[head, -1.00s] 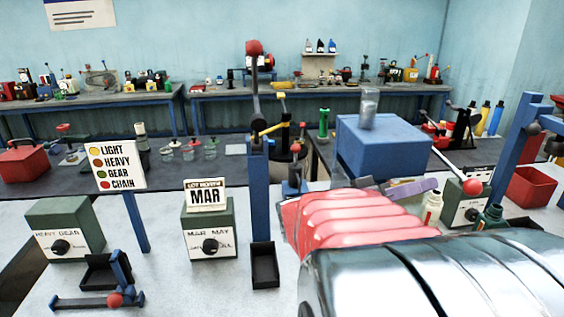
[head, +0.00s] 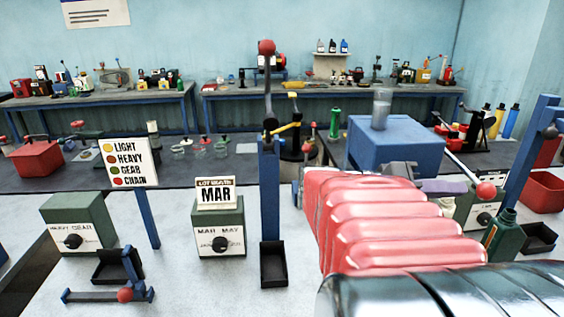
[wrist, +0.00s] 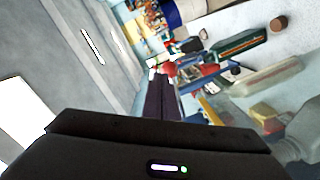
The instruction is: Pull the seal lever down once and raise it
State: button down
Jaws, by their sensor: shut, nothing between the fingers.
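A lever with a red ball knob (head: 486,190) and a pale rod (head: 459,167) shows at right in the head view, by a green box. I take it for the seal lever, though no label confirms it. The rod slopes from upper left down to the knob. My gripper (head: 465,187) has purple fingers, shut and empty, with tips just left of the knob. In the wrist view my gripper (wrist: 156,74) points at a red knob (wrist: 169,68) just beyond its tips. Touch cannot be told. My arm hides part of the box.
A dark green bottle (head: 503,238) stands just right of my arm. A blue box (head: 395,148) lies behind it, and a blue post (head: 525,150) rises at right. Another lever with a red knob (head: 267,47) tops a blue post. A sign (head: 128,162) and dial boxes stand left.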

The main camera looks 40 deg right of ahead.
jog(key=f+n+t+y, duration=0.1)
jog(key=n, duration=0.7)
jog(key=w+f+n+t+y, duration=0.1)
jog(key=n+y, duration=0.1)
jog(key=n, duration=0.7)
jog(key=w+a+f+n+t+y, duration=0.1)
jog(key=n, duration=0.7)
jog(key=shift+w+n, duration=0.25)
jog(key=shift+n, duration=0.05)
jog(key=x, duration=1)
jog(key=shift+s+d+r, duration=0.1)
jog(key=shift+r, duration=0.8)
jog(key=shift+d+r, duration=0.15)
jog(key=shift+r, duration=0.75)
jog(key=shift+r, duration=0.1)
